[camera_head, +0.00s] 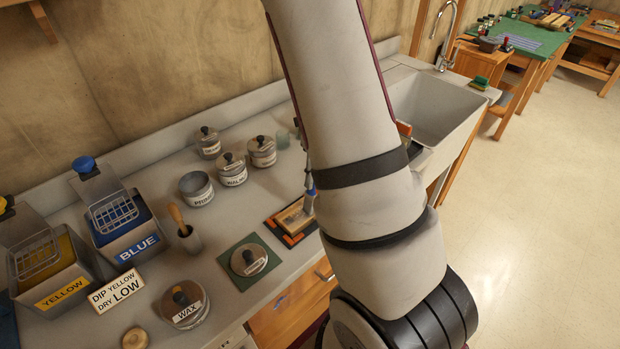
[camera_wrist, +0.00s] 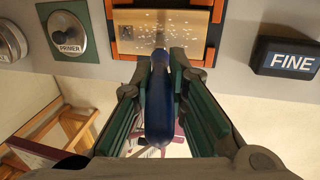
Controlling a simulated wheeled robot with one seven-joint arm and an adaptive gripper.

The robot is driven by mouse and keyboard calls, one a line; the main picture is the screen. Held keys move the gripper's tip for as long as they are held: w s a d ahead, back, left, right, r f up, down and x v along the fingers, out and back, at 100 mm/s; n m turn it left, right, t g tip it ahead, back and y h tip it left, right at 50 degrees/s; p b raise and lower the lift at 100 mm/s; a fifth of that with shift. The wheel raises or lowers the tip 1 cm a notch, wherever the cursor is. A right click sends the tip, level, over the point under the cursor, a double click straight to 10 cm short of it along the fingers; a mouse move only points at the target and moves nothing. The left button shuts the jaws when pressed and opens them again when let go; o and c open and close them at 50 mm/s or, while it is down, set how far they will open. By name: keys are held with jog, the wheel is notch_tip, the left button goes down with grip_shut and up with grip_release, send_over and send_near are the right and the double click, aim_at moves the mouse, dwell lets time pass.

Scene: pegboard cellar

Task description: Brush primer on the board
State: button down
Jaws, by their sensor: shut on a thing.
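My gripper (camera_wrist: 162,70) is shut on the blue handle of a brush (camera_wrist: 158,105). In the wrist view the handle points toward the camera and the bristle end reaches over the board (camera_wrist: 190,40). I cannot tell whether the bristles touch it. The board is tan wood with scattered white specks and a small dark patch, inside an orange and black frame (camera_wrist: 112,40). The head view shows the board (camera_head: 293,216) beside my arm, with the brush (camera_head: 310,193) at its right edge; my arm hides most of my gripper. A knobbed lid labelled PRIMER (camera_wrist: 68,45) lies on a green mat (camera_head: 232,272).
An open pot (camera_head: 197,190) with a hard-to-read label stands behind the mat. Lidded pots (camera_head: 232,170), a WAX pot (camera_head: 186,305), and blue (camera_head: 137,248) and yellow (camera_head: 60,292) bins crowd the counter. A FINE block (camera_wrist: 290,60) sits right of the board. A sink (camera_head: 435,100) lies beyond my arm.

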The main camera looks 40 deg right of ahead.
jog(key=d+b, duration=0.1)
jog(key=d, duration=0.5)
jog(key=shift+d, duration=0.3)
dwell(0.8)
jog(key=shift+r, duration=0.35)
jog(key=shift+w+a+f, duration=0.1)
jog(key=shift+w+a, duration=0.5)
dwell(0.4)
jog(key=shift+f+b, duration=0.3)
jog(key=shift+b, duration=0.05)
jog(key=shift+a, duration=0.1)
dwell(0.3)
